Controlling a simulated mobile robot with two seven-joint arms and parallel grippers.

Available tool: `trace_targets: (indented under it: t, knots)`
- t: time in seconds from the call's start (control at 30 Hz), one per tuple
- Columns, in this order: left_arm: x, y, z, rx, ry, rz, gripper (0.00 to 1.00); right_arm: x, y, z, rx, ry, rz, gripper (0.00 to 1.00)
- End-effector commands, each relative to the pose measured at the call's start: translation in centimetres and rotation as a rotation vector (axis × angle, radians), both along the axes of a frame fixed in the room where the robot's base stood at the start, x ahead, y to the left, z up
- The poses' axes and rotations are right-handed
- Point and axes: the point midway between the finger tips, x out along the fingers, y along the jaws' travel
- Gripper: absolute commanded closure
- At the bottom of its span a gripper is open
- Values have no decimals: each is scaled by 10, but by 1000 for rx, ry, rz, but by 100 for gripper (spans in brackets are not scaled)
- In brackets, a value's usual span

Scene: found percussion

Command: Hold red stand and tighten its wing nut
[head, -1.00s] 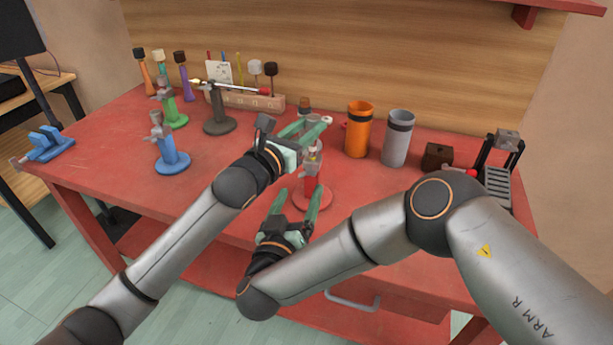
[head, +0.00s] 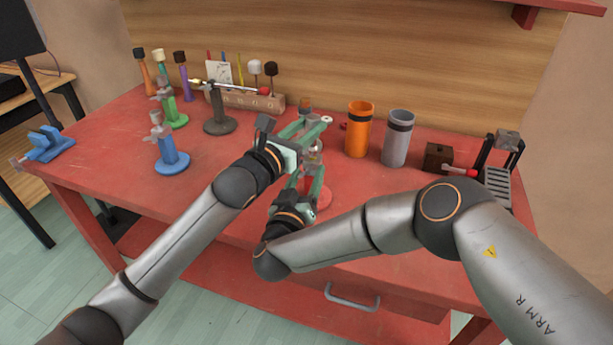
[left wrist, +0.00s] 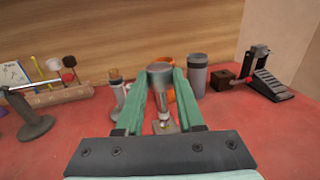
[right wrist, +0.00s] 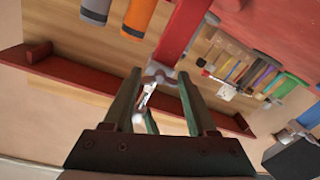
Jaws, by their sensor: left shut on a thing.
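The red stand shows its round red base (head: 318,197) in the head view, with its upper part mostly hidden behind my grippers. My left gripper (head: 312,130) is shut on the stand's grey top (left wrist: 160,74), which sits between its fingers in the left wrist view. My right gripper (head: 306,170) is lower, close beside the post. In the right wrist view its fingers are apart, with the red post (right wrist: 183,30) beyond the tips. A small silver piece (right wrist: 147,95), apparently the wing nut, shows between them; I cannot tell whether they touch it.
A blue stand (head: 171,160), a green stand (head: 175,118) and a dark grey stand (head: 218,124) stand left. An orange cup (head: 359,130) and a grey cup (head: 397,140) stand behind to the right. The table front left is clear.

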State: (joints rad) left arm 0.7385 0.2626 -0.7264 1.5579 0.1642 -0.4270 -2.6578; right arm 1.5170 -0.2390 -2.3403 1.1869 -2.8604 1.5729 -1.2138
Motion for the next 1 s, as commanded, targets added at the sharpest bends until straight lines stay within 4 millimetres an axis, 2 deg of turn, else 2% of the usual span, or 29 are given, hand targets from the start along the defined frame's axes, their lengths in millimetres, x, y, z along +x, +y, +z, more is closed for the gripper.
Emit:
trace_targets:
  t: [0.07,0.5,0.67,1.0]
  knots:
    - [0,0,0,-1,-1,0,100,0,0,0,0,0,0,52]
    - [0,0,0,-1,-1,0,100,0,0,0,0,0,0,100]
    - [0,0,0,-1,-1,0,100,0,0,0,25,-6,0,100]
    - [0,0,0,-1,-1,0,100,0,0,0,271,-64,0,100]
